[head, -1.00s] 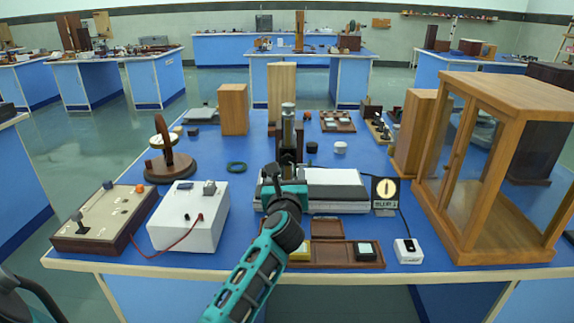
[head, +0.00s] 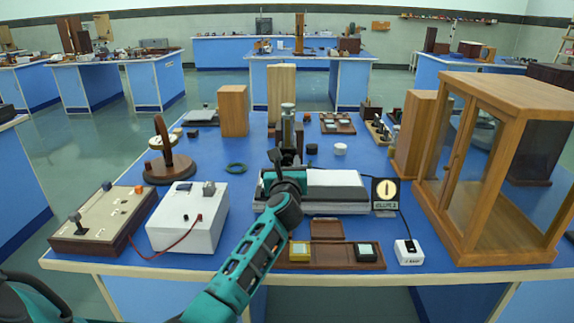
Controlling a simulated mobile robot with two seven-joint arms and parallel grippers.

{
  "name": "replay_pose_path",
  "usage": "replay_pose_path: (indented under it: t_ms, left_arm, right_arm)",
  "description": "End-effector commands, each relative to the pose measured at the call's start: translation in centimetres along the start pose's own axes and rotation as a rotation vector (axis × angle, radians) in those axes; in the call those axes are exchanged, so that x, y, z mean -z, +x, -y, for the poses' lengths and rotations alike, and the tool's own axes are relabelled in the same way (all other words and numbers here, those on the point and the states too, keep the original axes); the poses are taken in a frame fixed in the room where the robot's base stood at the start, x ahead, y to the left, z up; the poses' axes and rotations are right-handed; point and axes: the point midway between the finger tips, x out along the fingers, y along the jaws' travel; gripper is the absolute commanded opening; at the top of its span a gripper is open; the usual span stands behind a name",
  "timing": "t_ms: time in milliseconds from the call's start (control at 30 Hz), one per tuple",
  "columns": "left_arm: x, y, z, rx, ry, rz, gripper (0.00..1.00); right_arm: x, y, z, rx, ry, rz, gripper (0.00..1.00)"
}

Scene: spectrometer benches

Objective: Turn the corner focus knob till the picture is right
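My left gripper (head: 275,160), dark at the end of a teal arm, is over the middle of the near bench. It lies in front of a dark upright instrument with a metal tube (head: 288,122) and beside a white flat-topped box (head: 336,186). Its fingers are small and partly hidden, so I cannot tell whether they are open or touching anything. A small dark panel (head: 385,206) with a lit pale disc and a label stands at the box's right corner. No focus knob shows clearly; the arm hides part of the box. My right gripper is not in view.
A glazed wooden cabinet (head: 459,170) stands at the right. A white box with a red lead (head: 182,231) and a wooden control box with a lever (head: 90,226) are at the left. A brown tray (head: 331,264) and a small white device (head: 409,251) lie near the front edge.

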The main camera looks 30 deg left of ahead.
Motion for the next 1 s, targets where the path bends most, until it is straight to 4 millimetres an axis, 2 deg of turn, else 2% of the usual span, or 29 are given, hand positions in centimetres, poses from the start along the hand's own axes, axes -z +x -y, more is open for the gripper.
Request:
replay_pose_path:
  t_ms: [33,367,467,733,1000]
  left_arm:
    - [0.0,0.0,0.0,0.000,0.000,0.000,0.35]
    - [0.0,0.0,0.0,0.000,0.000,0.000,0.05]
    - [-0.1,0.0,0.0,-0.001,0.017,-0.001,0.05]
    - [-0.3,0.0,0.0,0.000,0.220,-0.003,0.05]
    - [0.0,0.0,0.0,0.000,0.264,0.000,0.05]
  right_arm:
    - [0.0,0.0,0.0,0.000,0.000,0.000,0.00]
    - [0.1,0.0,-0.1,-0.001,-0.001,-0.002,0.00]
    - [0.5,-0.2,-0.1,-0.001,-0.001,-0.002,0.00]
    - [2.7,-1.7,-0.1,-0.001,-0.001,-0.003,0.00]
    - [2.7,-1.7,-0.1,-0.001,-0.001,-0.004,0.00]
